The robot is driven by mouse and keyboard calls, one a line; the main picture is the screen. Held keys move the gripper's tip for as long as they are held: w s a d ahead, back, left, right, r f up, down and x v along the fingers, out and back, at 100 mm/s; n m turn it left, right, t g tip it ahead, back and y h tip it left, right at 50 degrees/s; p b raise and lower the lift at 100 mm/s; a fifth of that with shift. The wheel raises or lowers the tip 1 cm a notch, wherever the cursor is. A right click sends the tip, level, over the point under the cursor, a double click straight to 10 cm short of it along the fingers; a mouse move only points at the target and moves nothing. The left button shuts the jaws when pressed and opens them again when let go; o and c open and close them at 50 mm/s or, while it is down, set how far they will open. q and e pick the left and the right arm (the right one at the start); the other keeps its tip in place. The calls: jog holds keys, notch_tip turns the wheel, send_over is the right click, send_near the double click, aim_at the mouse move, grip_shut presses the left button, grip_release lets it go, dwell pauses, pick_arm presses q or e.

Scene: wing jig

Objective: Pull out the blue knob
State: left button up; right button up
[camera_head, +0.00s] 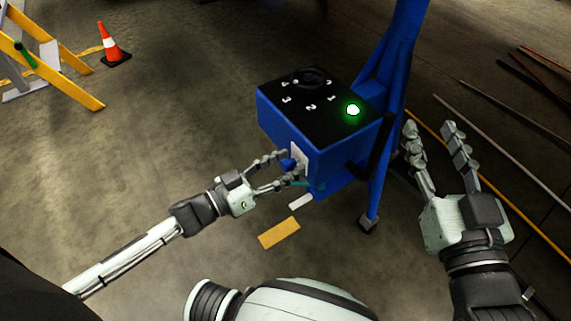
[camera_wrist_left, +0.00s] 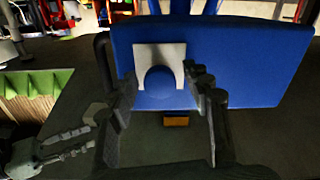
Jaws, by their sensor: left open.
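The blue knob (camera_head: 288,163) sits on a white plate (camera_head: 299,158) on the front-left side of a blue box (camera_head: 330,148). In the left wrist view the knob (camera_wrist_left: 160,81) is round, in front of the white plate (camera_wrist_left: 172,52). My left gripper (camera_head: 281,169) is open, with one finger on either side of the knob; whether the fingers touch it I cannot tell. My right gripper (camera_head: 428,130) is open and empty, to the right of the box.
The box top is black with a dial (camera_head: 312,78), numbers and a lit green light (camera_head: 352,110). A blue stand (camera_head: 385,100) carries the box. An orange cone (camera_head: 112,45) and a yellow frame (camera_head: 60,70) stand far left. Rods lie at right.

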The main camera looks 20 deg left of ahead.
aim_at(283, 167)
pick_arm(q)
jog(key=shift+c, duration=0.2)
grip_shut()
dwell(0.3)
jog(key=p+v, duration=0.1)
jog(key=v, duration=0.2)
jog(key=shift+p, duration=0.3)
jog(key=shift+s, duration=0.1)
jog(key=shift+a, duration=0.1)
pick_arm(e)
jog(key=d+f+g+h, duration=0.2)
jog(key=d+f+g, duration=0.1)
jog(key=f, duration=0.4)
jog(key=shift+d+f+g+h, duration=0.3)
jog(key=shift+d+f+g, duration=0.1)
jog(key=shift+d, duration=0.15)
pick_arm(q)
jog(key=shift+o, duration=0.2)
grip_release()
pick_arm(e)
jog(key=shift+s+a+r, duration=0.1)
jog(key=shift+s, duration=0.05)
